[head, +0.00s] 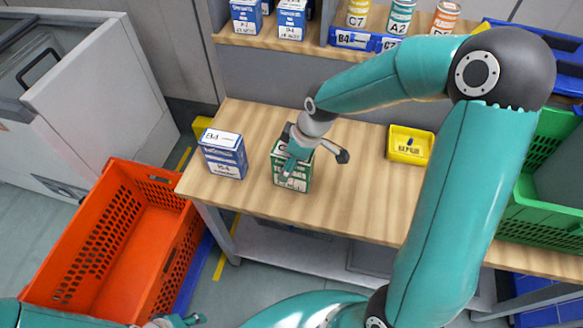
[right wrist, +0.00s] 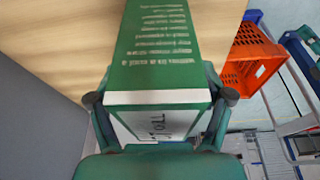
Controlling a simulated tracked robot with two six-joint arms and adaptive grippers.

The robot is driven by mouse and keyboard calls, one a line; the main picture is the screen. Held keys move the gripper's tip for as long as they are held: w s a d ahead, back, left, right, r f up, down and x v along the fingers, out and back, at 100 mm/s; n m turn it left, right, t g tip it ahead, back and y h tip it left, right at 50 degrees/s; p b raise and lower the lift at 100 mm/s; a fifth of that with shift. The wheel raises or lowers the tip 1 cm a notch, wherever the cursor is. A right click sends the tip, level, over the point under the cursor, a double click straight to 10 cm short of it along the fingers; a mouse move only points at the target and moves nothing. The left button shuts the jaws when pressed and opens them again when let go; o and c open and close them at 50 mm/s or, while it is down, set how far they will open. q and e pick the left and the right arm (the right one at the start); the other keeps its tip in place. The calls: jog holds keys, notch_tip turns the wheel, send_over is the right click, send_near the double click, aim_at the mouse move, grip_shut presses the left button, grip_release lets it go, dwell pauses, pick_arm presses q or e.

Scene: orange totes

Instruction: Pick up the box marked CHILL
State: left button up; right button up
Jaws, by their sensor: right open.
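A green box (head: 291,180) with white label areas stands on the wooden table. In the right wrist view the green box (right wrist: 160,50) shows a printed side and a white panel with dark letters, which are hard to read but may be CHILL. My right gripper (head: 315,152) is open at the top of this box. In the wrist view its fingers lie on either side of the box's near end; I cannot tell whether they touch it. My left gripper (head: 178,321) shows only in part at the bottom edge, and its jaws are unclear.
A blue box (head: 224,153) marked B4 stands left of the green one. A yellow bin (head: 410,145) sits to the right. A shelf (head: 270,42) with boxes and cans runs behind. An orange tote (head: 85,195) is at left, a green crate (head: 540,225) at right.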

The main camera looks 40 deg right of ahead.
jog(key=c, duration=1.4)
jog(key=shift+c, duration=0.4)
jog(key=shift+r, duration=0.1)
